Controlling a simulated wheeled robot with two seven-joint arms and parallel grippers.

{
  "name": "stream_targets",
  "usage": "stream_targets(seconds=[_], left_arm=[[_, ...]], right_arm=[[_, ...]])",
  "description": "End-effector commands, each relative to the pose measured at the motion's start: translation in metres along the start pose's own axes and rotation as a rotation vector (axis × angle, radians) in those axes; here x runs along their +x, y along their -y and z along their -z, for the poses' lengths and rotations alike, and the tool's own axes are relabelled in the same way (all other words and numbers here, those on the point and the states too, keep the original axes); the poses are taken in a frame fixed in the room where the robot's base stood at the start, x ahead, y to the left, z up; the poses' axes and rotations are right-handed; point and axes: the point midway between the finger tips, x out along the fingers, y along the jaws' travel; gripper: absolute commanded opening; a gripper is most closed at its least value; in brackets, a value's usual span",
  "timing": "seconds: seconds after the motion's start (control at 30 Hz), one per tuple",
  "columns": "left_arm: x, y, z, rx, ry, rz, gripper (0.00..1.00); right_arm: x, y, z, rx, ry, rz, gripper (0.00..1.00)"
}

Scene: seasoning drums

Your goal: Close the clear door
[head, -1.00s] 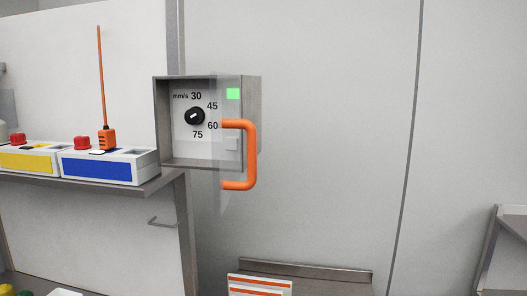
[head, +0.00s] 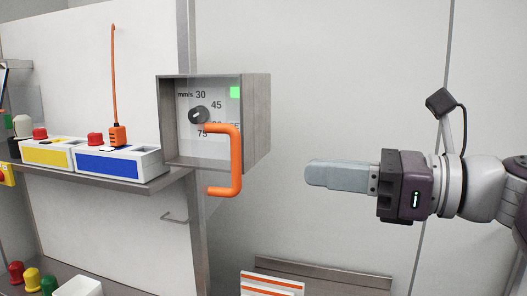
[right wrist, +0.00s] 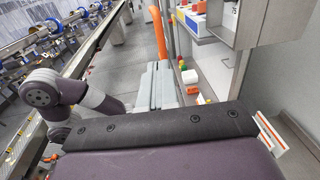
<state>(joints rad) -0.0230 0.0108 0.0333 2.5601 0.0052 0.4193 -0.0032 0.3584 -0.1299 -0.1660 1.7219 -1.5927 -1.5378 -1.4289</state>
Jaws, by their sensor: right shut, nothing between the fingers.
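The clear door (head: 212,185) is a faint see-through panel on the grey control box (head: 257,120). It stands open, swung out from the box toward me. Its orange handle (head: 236,165) overlaps the lower dial numbers in the head view. My right gripper (head: 308,173) is shut and empty, pointing left. It appears to the right of the handle with a gap between them, not touching. In the right wrist view the shut fingers (right wrist: 152,85) show below an orange bar, the handle (right wrist: 160,35). My left gripper is not in view.
An orange-striped white item (head: 270,285) sits below. The wall behind my right gripper is bare.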

Motion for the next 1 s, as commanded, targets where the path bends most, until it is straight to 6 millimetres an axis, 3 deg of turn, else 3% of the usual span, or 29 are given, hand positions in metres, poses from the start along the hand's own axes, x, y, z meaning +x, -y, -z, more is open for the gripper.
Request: stream_targets(seconds=[0.03,0.2,0.4,1.0], left_arm=[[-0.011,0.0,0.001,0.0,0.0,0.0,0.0],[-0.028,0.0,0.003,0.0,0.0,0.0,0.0],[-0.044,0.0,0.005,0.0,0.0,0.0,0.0],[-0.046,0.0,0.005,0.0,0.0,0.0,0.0]], right_arm=[[0.011,-0.001,-0.006,0.003,0.001,-0.008,0.0],[0.047,-0.001,-0.006,0.005,0.0,-0.006,0.0],[0.077,0.0,-0.005,0.004,0.001,-0.002,0.0],[0.09,0.001,0.0,0.003,0.001,0.002,0.0]])
